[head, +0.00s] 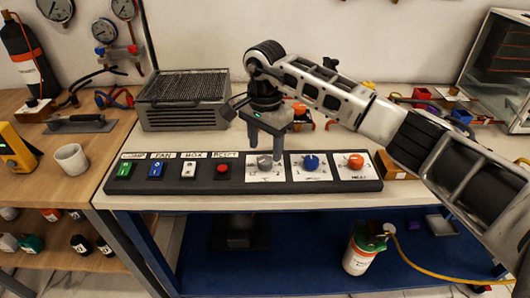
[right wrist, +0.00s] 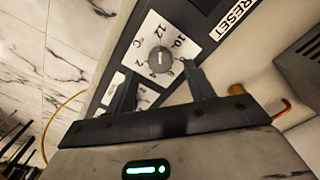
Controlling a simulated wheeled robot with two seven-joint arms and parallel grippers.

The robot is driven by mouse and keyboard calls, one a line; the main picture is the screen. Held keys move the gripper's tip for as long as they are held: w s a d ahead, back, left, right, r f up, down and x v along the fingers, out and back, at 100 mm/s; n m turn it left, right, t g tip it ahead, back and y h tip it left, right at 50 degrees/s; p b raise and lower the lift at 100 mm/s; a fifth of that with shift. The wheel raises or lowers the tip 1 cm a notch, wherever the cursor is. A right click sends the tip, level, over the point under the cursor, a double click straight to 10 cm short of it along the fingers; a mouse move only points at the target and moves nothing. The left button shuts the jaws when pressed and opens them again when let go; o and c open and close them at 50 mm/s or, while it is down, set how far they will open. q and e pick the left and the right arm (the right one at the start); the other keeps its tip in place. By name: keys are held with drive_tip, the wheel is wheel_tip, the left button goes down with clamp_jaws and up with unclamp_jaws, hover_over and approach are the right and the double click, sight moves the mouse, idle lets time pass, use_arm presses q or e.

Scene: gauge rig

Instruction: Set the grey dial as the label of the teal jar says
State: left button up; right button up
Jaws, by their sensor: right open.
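The grey dial (head: 265,163) sits on a white scale card on the black control panel, left of the blue dial. In the right wrist view the grey dial (right wrist: 161,59) shows with printed numbers around it; its exact setting is too small to tell. My right gripper (head: 267,147) points down just above the grey dial. It is open, with its fingers (right wrist: 160,70) on either side of the dial and no clear contact. A small teal jar (head: 32,243) is on the lower left shelf; its label cannot be read. My left gripper is not in view.
The blue dial (head: 311,162) and orange dial (head: 356,161) are to the right on the panel. A red button (head: 222,171) and several switches are to the left. A grey grilled box (head: 185,100) stands behind. A white cup (head: 71,159) stands on the wooden bench.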

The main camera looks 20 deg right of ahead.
sight(265, 160)
drive_tip(key=shift+f, duration=1.8)
drive_tip(key=c, duration=1)
drive_tip(key=shift+m, duration=0.3)
